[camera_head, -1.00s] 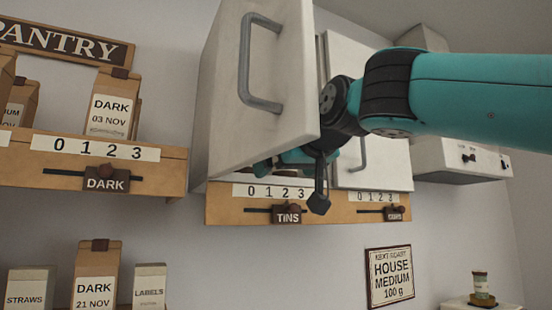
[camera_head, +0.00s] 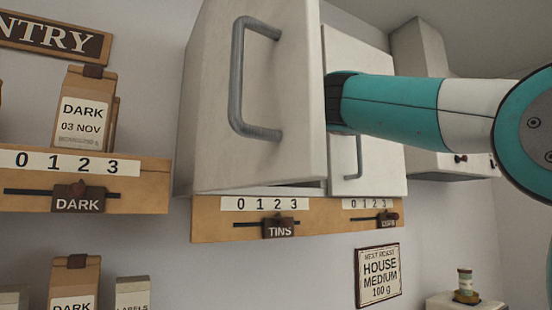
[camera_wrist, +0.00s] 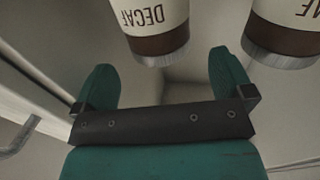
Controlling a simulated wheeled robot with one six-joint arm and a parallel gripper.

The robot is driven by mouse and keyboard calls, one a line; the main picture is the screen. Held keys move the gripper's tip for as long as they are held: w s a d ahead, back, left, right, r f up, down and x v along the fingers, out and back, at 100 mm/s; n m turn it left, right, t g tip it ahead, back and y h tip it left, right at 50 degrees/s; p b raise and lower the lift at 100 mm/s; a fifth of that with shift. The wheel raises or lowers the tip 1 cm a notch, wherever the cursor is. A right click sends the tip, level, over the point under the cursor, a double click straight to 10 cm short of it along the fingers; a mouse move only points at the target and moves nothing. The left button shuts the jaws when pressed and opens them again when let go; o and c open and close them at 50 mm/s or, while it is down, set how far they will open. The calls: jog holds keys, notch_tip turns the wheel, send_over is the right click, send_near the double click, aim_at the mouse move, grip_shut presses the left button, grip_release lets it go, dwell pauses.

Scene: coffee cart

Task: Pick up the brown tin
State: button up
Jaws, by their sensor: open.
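In the wrist view, my gripper (camera_wrist: 163,70) is open and empty, its two teal fingers spread. A tin (camera_wrist: 148,18) with a white upper part, a brown band and a metal-coloured edge stands just beyond the fingers, roughly in line with the gap. Its label reads DECAF, upside down in this view. A second similar tin (camera_wrist: 288,35) with a brown band is at the upper right, beyond the right finger, its label cut off. No wholly brown tin shows. In the head view, the cabinet door hides my gripper and the tins.
The cabinet door (camera_head: 290,130) with a grey handle (camera_head: 238,85) stands open beside my arm. A second door (camera_head: 375,170) is to its right. A wooden rail (camera_head: 210,228) with a TINS slider (camera_head: 278,228) runs below. Bag shelves are at the left.

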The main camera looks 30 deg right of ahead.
jog(key=w+p, duration=0.1)
jog(key=w, duration=0.1)
jog(key=w+d+p, duration=0.1)
jog(key=w+p, duration=0.1)
jog(key=shift+w+r, duration=0.2)
jog(key=shift+w+f+p, duration=0.15)
jog(key=shift+w+p, duration=0.15)
jog(key=shift+w, duration=0.1)
jog(key=c, duration=1.5)
